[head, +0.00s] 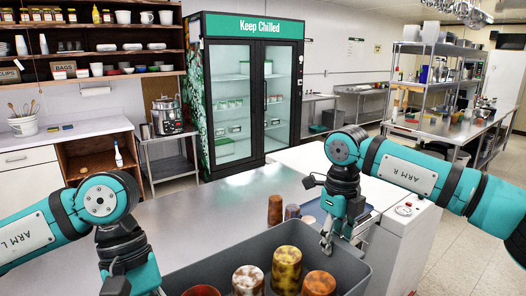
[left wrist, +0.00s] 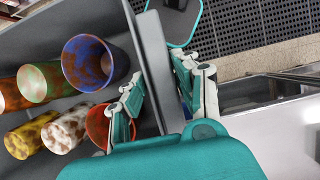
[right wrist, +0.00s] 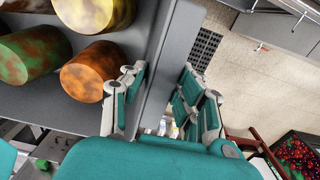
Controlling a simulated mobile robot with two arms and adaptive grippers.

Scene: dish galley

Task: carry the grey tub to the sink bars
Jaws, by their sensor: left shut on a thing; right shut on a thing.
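The grey tub (head: 205,268) is at the bottom middle of the head view, its near part cut off. Several mottled cups stand in it, among them a yellow one (head: 286,268) and an orange one (head: 319,284). My right gripper (head: 326,240) is shut on the tub's wall; the right wrist view shows the wall (right wrist: 172,50) between its fingers. My left gripper (left wrist: 160,88) is shut on the opposite wall (left wrist: 154,55), as the left wrist view shows; its fingertips are out of the head view. I cannot make out the sink bars.
A steel counter (head: 195,215) lies beyond the tub. Two brown cups (head: 275,209) and a blue tray (head: 312,206) are behind its far rim. A white-sided unit (head: 405,250) is to the right. A fridge (head: 250,90) stands behind; floor (head: 465,240) is open at right.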

